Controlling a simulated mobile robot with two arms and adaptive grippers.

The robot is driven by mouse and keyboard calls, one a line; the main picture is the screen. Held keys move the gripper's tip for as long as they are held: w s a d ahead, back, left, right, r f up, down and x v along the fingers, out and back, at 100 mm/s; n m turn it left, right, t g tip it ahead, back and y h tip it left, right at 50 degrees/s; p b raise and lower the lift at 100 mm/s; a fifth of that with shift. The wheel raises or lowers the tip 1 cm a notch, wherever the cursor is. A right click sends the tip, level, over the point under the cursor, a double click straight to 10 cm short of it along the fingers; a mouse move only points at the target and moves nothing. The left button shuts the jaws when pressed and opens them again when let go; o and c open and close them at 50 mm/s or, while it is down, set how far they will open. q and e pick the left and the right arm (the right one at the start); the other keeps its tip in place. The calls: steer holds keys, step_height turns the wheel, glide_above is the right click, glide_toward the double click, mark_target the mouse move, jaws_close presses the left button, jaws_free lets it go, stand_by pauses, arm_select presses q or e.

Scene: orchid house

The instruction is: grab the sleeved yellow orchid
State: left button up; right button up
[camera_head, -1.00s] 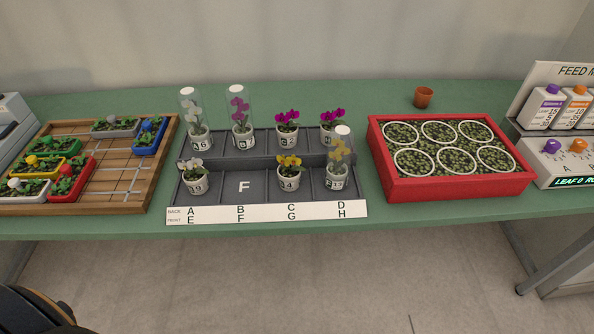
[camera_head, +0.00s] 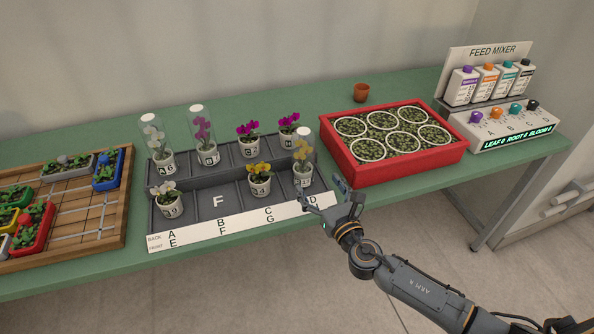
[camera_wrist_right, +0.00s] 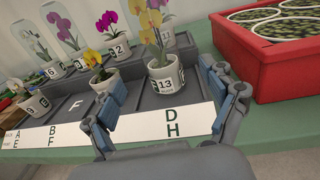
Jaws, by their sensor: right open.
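The sleeved yellow orchid (camera_head: 303,162) stands upright in a white pot at the right end of the front row of the grey tray (camera_head: 188,214). It also shows in the right wrist view (camera_wrist_right: 160,60), its pot marked 13, ahead of the fingers. A clear sleeve surrounds its flowers. My right gripper (camera_head: 325,192) is open and empty just in front and to the right of this pot, above the tray's front edge. In the wrist view its two blue-padded fingers (camera_wrist_right: 165,100) are spread apart, with the pot beyond them. My left gripper is not in view.
An unsleeved yellow orchid (camera_head: 259,179) stands just left of it. Sleeved white (camera_head: 155,143) and purple (camera_head: 203,135) orchids stand in the back row. Slot F is empty. A red crate (camera_head: 393,165) stands close on the right. The front label strip (camera_head: 240,222) lies below the gripper.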

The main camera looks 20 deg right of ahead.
mark_target(303, 162)
steer(key=w, duration=0.3)
steer(key=w+a, duration=0.1)
steer(key=w, duration=0.6)
steer(key=shift+a+f, duration=0.15)
steer(key=shift+f, duration=0.05)
steer(key=shift+s, duration=0.1)
steer(key=c, duration=1.4)
steer(key=shift+r, duration=0.1)
